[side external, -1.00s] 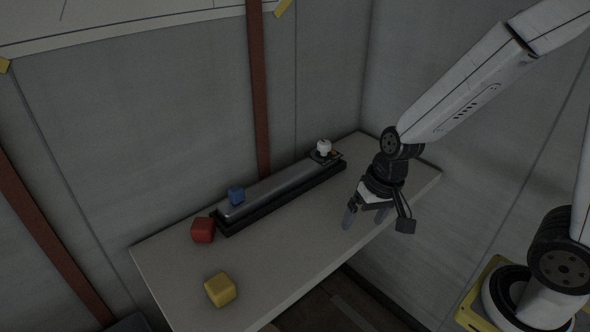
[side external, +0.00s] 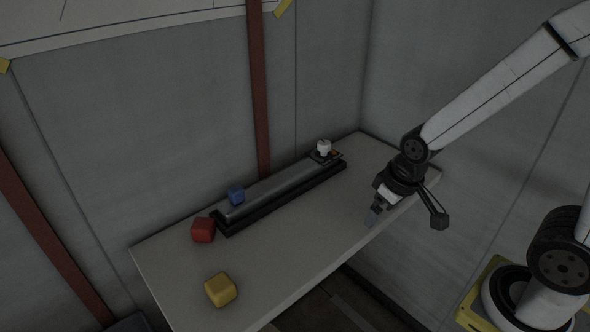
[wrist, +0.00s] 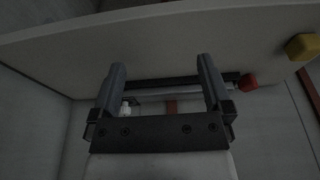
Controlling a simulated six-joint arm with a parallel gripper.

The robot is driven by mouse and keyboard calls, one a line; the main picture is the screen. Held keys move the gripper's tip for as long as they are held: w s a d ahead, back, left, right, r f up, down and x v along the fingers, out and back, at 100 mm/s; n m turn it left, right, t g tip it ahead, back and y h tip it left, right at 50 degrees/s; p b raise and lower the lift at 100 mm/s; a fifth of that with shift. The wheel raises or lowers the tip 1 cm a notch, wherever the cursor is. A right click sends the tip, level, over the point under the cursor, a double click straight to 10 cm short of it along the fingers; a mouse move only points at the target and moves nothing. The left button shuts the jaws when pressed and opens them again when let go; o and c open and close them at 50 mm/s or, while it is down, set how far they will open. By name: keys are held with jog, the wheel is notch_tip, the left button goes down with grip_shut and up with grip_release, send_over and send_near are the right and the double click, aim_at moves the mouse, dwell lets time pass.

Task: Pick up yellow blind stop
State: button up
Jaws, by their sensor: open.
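The yellow blind stop (side external: 220,290) is a yellow block at the near left of the table, apart from the other blocks. It also shows at the right edge of the wrist view (wrist: 302,47). My gripper (side external: 372,216) is above the right part of the table, far to the right of the yellow block. In the wrist view its two fingers (wrist: 162,80) stand apart with nothing between them.
A red block (side external: 203,230) stands at the left end of a long dark rail (side external: 285,196). The table (side external: 290,255) is clear between the yellow block and my gripper.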

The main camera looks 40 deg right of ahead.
dwell(0.7)
jog(key=m+g+y, duration=0.3)
jog(key=m+y, duration=1)
jog(key=m, duration=0.5)
send_near(225, 279)
jog(key=a, duration=0.1)
jog(key=s+a+f, duration=0.1)
jog(key=a, duration=0.1)
jog(key=shift+s+f, duration=0.15)
jog(key=shift+f, duration=0.1)
jog(key=shift+w+a+t+y, duration=0.2)
jog(key=shift+w+t+y, duration=0.1)
jog(key=shift+w, duration=0.1)
jog(key=shift+x, duration=1.3)
jog(key=shift+f, duration=0.1)
jog(key=shift+x, duration=2.6)
jog(key=shift+d+f, duration=0.1)
